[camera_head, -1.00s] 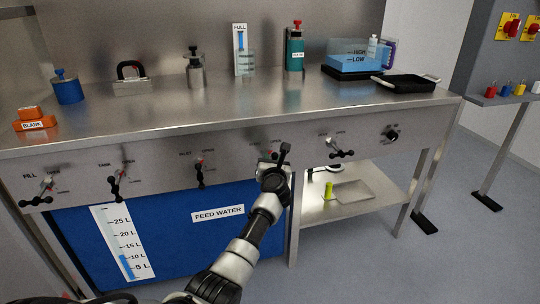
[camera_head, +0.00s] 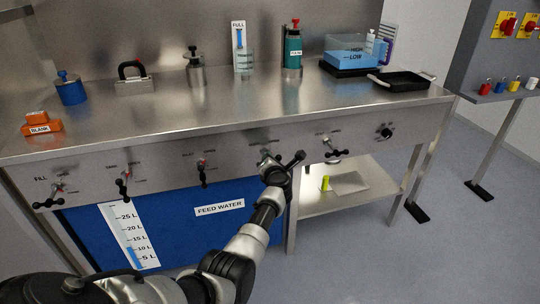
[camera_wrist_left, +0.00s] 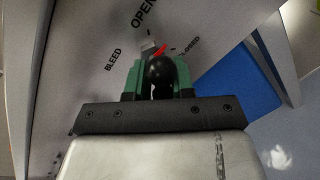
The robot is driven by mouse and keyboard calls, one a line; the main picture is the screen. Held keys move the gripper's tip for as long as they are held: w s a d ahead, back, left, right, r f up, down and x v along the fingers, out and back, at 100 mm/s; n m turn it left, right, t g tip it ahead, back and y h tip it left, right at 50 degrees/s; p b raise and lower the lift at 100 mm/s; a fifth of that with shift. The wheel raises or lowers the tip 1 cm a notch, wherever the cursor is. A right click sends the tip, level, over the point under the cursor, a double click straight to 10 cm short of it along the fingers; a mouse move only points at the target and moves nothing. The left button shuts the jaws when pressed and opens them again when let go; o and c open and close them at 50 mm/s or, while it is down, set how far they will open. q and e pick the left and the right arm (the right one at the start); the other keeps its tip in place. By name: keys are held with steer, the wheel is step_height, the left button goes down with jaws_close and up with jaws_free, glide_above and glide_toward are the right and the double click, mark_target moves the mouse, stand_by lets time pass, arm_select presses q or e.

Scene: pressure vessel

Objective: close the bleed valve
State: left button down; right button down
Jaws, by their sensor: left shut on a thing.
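The bleed valve (camera_wrist_left: 154,48) is on the steel front panel, labelled BLEED, OPEN and CLOSED in the left wrist view. Its red pointer (camera_wrist_left: 160,50) slants up and right, between the OPEN and CLOSED words, leaning toward CLOSED. My left gripper (camera_wrist_left: 157,80) has its green fingers shut on the valve's black ball-ended handle (camera_wrist_left: 160,72). In the head view, my left gripper (camera_head: 274,167) is at the panel and hides most of the valve; a dark knobbed bar (camera_head: 297,158) sticks out to its right. My right gripper is not in view.
Similar valves sit on both sides along the panel, one to the left (camera_head: 203,170) and one to the right (camera_head: 334,150). A blue feed water tank (camera_head: 255,228) is below. A lower shelf (camera_head: 345,192) is at the right. Vessels and a tray stand on the bench top.

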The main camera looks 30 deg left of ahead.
arm_select(q)
steer(key=shift+d+f+m+g+y+p, duration=0.15)
steer(key=shift+f+m+g+p, duration=0.25)
steer(key=shift+m, duration=0.85)
steer(key=shift+d+f+m+g+y+p, duration=0.1)
steer(key=shift+m+g+p, duration=0.15)
steer(key=shift+m+p, duration=0.65)
steer(key=shift+d+f+m+g+y+p, duration=0.15)
steer(key=shift+f+m+g+p, duration=0.15)
steer(key=shift+m, duration=1.25)
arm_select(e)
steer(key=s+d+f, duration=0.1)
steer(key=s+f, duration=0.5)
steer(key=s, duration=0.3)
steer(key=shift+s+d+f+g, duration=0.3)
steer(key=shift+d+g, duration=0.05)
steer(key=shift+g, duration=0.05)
arm_select(q)
steer(key=c, duration=1.1)
jaws_free()
steer(key=shift+a+r, duration=0.1)
steer(key=shift+r, duration=0.05)
steer(key=shift+a+r, duration=0.1)
steer(key=shift+r, duration=0.1)
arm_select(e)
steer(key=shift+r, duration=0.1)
